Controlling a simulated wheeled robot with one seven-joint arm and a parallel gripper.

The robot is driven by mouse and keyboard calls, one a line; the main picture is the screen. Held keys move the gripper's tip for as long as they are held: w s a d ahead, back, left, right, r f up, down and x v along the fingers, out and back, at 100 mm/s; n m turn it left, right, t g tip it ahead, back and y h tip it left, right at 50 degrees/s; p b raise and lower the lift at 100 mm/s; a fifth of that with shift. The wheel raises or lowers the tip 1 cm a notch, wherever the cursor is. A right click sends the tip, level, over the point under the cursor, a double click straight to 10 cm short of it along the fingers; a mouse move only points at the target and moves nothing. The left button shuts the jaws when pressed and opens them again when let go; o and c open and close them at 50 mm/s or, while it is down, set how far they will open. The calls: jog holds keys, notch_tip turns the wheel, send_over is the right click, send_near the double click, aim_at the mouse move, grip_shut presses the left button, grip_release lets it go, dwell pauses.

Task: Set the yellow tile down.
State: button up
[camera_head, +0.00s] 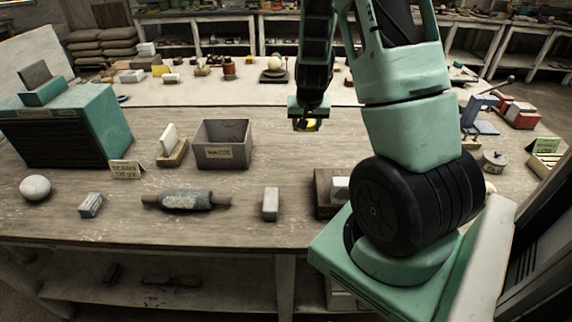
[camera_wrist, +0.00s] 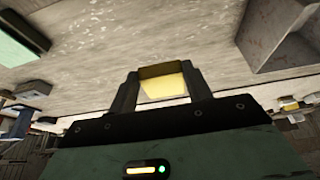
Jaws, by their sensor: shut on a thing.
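The yellow tile (camera_wrist: 163,86) is between the two fingers of my gripper (camera_wrist: 162,92) in the wrist view, with a finger against each side. In the head view the tile (camera_head: 313,126) shows as a small yellow patch under my gripper (camera_head: 308,122). My gripper is shut on it, over the middle of the worktable (camera_head: 250,175), right of the grey bin. The head view does not show clearly how far the tile is from the tabletop.
The open grey bin (camera_head: 222,146) with a label stands left of my gripper. A rolling pin (camera_head: 187,200), a pale block (camera_head: 270,204) and a white sphere (camera_head: 35,187) lie nearer the front edge. The tabletop between bin and gripper is bare.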

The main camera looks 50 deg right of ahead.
aim_at(304, 165)
notch_tip(304, 165, down, 14)
jog(key=shift+r+b, duration=0.25)
jog(key=shift+b, duration=0.45)
jog(key=shift+f, duration=0.15)
jog(key=o, duration=1)
